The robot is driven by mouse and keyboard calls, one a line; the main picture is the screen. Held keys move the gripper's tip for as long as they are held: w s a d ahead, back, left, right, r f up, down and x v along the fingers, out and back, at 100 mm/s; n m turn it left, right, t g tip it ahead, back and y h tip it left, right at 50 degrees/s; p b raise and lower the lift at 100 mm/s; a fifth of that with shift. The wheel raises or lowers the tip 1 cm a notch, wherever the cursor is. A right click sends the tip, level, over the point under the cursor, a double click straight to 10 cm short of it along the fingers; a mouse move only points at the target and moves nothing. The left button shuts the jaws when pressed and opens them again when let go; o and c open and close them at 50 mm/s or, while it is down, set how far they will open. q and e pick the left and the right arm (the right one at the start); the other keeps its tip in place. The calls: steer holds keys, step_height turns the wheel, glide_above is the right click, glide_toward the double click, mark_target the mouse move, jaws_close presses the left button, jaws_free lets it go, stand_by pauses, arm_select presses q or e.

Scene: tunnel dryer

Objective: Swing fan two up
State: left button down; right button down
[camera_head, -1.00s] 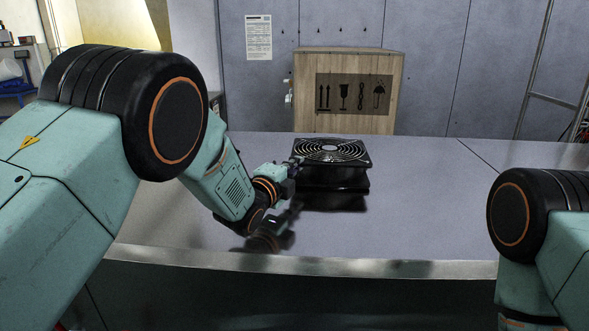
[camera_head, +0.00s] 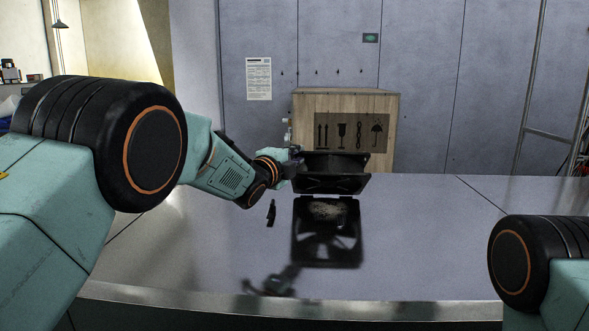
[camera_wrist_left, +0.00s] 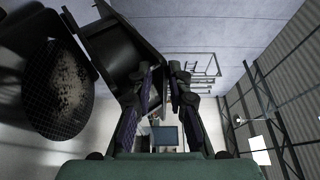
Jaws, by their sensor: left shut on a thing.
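The black square fan (camera_head: 335,182) is raised and tilted above the grey glossy top. My left gripper (camera_head: 295,167) is shut on its left edge. In the left wrist view my left gripper (camera_wrist_left: 160,82) has its fingers close together at the fan's black housing (camera_wrist_left: 125,50). A dusty, pale-smeared patch (camera_head: 327,211) shows below the fan, within a dark square shape that blends with the fan's reflection or shadow. The left wrist view shows a round dark mesh (camera_wrist_left: 60,88) with pale dust. My right gripper is out of view.
The grey top (camera_head: 420,230) is clear to the right of the fan. A wooden crate (camera_head: 385,140) with handling marks stands behind it. A small dark piece (camera_head: 271,212) shows left of the dark square.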

arm_select(q)
steer(key=shift+w+r, duration=0.35)
steer(key=shift+r, duration=0.4)
steer(key=shift+d, duration=0.1)
steer(key=c, duration=1.5)
jaws_free()
steer(key=shift+s, duration=0.2)
steer(key=shift+f, duration=0.1)
steer(key=shift+s+a+f, duration=0.1)
steer(key=shift+s+a, duration=0.15)
steer(key=shift+s, duration=0.15)
steer(key=v, duration=1.1)
steer(key=shift+s, duration=0.15)
